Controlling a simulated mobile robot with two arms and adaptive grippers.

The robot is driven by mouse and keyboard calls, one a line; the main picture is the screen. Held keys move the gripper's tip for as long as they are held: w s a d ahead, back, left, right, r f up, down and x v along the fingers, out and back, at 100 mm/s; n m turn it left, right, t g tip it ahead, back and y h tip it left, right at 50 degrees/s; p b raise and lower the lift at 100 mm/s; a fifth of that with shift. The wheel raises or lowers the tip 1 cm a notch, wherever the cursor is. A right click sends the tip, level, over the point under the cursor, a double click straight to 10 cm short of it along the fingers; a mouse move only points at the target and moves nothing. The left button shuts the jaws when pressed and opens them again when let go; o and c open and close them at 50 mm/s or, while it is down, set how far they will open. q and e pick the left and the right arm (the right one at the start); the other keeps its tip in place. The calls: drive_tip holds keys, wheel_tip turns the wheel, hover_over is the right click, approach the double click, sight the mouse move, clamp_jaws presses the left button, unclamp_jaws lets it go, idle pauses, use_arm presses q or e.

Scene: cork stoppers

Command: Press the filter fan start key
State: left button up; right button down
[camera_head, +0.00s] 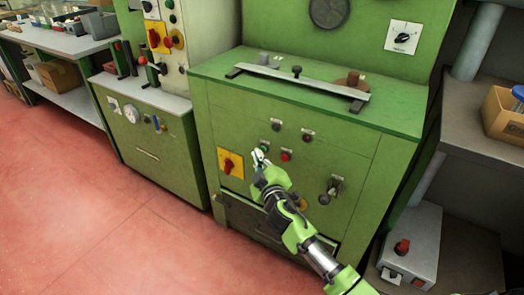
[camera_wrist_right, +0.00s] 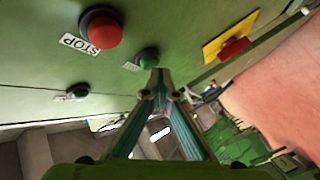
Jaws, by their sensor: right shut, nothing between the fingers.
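Several push buttons sit on the green cabinet front. A green button (camera_wrist_right: 148,57) shows in the wrist view just beyond my right fingertips, and in the head view (camera_head: 264,148) it is partly hidden by my right gripper. A red button (camera_wrist_right: 103,30) with a STOP label is beside it and also shows in the head view (camera_head: 286,155). A dark green button (camera_wrist_right: 78,91) is farther off. The small labels by the green buttons are unreadable. My right gripper (camera_head: 258,158) is shut and empty, its tips (camera_wrist_right: 157,75) close to the green button; I cannot tell whether they touch it. My left gripper is out of view.
A metal bar (camera_head: 298,80) lies on the cabinet ledge. Open red floor (camera_head: 90,200) lies at left.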

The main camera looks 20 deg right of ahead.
drive_tip(key=shift+w+d, duration=0.3)
drive_tip(key=shift+d, duration=0.05)
idle(0.7)
idle(0.4)
drive_tip(key=shift+s+a, duration=0.55)
drive_tip(key=shift+a, duration=0.1)
drive_tip(key=s+a, duration=0.1)
drive_tip(key=a, duration=0.1)
drive_tip(key=s+a, duration=0.2)
idle(0.3)
idle(0.6)
